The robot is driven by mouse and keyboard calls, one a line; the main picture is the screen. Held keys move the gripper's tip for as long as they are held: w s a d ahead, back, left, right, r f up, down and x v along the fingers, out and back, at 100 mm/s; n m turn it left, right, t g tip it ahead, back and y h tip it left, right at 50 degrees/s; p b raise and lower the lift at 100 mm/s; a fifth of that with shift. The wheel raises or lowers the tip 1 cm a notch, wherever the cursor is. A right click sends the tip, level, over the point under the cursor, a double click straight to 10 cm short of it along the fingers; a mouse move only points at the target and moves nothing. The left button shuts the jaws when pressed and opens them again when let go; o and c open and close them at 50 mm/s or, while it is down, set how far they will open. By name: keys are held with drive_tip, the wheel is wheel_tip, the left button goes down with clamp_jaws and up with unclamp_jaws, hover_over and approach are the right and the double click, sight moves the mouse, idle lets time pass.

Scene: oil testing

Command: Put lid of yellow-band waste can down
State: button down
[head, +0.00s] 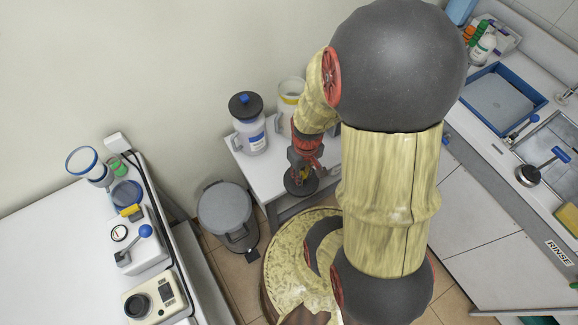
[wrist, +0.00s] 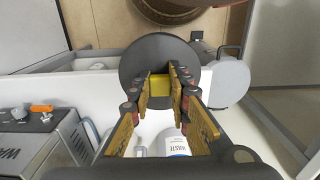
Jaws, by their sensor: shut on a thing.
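My gripper (head: 303,170) is shut on the yellow knob (wrist: 160,88) of a round dark lid (wrist: 152,56). In the head view the lid (head: 298,187) shows flat side down at the front of a small white side table (head: 272,176). I cannot tell whether it touches the tabletop. An open whitish can (head: 290,90) with yellow near its rim stands behind my gripper, partly hidden by my arm. A white can labelled WASTE (wrist: 172,143) shows between the fingers in the wrist view; I cannot tell which can it is.
A grey pedal bin (head: 226,212) is on the floor to the left. A bench with instruments (head: 80,235) is at far left; a counter with a blue tray (head: 503,98) is right.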

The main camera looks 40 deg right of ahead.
drive_tip(key=w+d+f+b, duration=0.1)
drive_tip(key=w+d+f, duration=0.1)
drive_tip(key=w+f, duration=0.1)
drive_tip(key=w+d+f+b, duration=0.1)
drive_tip(key=w+d+f, duration=0.1)
drive_tip(key=w+f, duration=0.1)
drive_tip(key=w+d+f+b, duration=0.2)
drive_tip(key=w+f, duration=0.1)
drive_tip(key=w, duration=0.1)
drive_tip(key=shift+w+d, duration=0.1)
drive_tip(key=shift+d, duration=0.3)
drive_tip(key=shift+w+d+f, duration=0.1)
drive_tip(key=shift+w+f, duration=0.1)
drive_tip(key=shift+f, duration=0.05)
drive_tip(key=shift+w+f+b, duration=0.1)
drive_tip(key=shift+f+b, duration=0.9)
drive_tip(key=shift+f, duration=0.55)
drive_tip(key=shift+f, duration=0.1)
drive_tip(key=c, duration=1.7)
unclamp_jaws()
